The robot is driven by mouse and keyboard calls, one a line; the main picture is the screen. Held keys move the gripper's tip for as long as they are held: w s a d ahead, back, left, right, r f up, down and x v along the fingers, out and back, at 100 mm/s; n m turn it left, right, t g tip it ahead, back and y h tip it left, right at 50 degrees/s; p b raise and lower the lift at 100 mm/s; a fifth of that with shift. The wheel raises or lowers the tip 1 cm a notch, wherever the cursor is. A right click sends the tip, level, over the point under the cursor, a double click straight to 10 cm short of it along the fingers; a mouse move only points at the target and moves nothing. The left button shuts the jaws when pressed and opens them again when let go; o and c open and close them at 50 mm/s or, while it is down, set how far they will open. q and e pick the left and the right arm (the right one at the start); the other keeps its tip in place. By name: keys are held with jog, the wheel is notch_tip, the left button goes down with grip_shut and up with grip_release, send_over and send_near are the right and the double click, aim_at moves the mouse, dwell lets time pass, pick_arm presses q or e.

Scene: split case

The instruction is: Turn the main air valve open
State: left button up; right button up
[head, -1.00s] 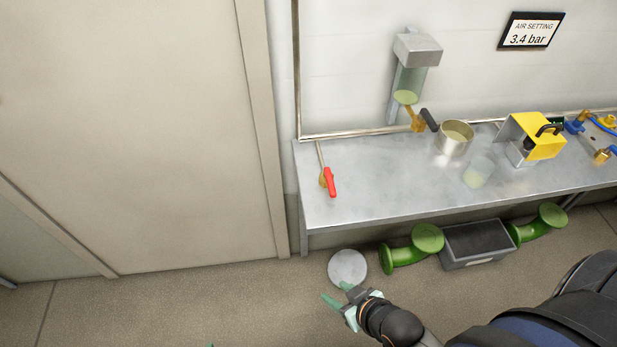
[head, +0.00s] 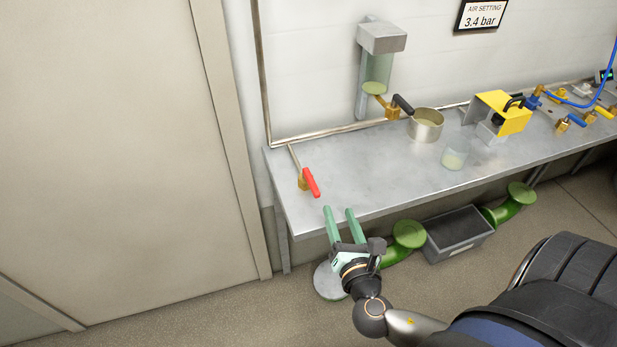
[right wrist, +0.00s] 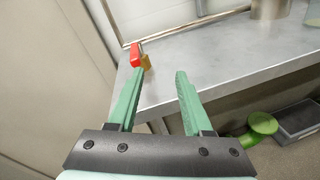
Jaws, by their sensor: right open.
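The main air valve is a brass body with a red lever handle (head: 311,182) at the left end of the metal bench. A thin pipe runs from it up to the wall. Its red handle also shows in the right wrist view (right wrist: 136,55), beyond the left fingertip. My right gripper (head: 339,209) is open and empty at the bench's front edge, to the right of and nearer than the valve, not touching it. It shows in the right wrist view (right wrist: 160,72) with green fingers spread. My left gripper is not in view.
The bench (head: 350,165) is clear around the valve. Farther right stand a metal pot (head: 425,126), a beaker (head: 455,155) and a yellow device (head: 503,112). A sign (head: 481,14) reads 3.4 bar.

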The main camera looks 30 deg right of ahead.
aim_at(304, 169)
jog(key=n, duration=0.2)
jog(key=w+a+n+t+y, duration=0.1)
jog(key=n, duration=0.1)
jog(key=a+n+t+y, duration=0.1)
jog(key=n, duration=0.1)
jog(key=shift+w+a+r, duration=0.15)
jog(key=shift+w+r, duration=0.1)
jog(key=shift+r, duration=0.05)
jog(key=x, duration=1.1)
jog(key=shift+w+f+p, duration=0.1)
jog(key=shift+w+p, duration=0.25)
jog(key=shift+w, duration=0.05)
grip_shut()
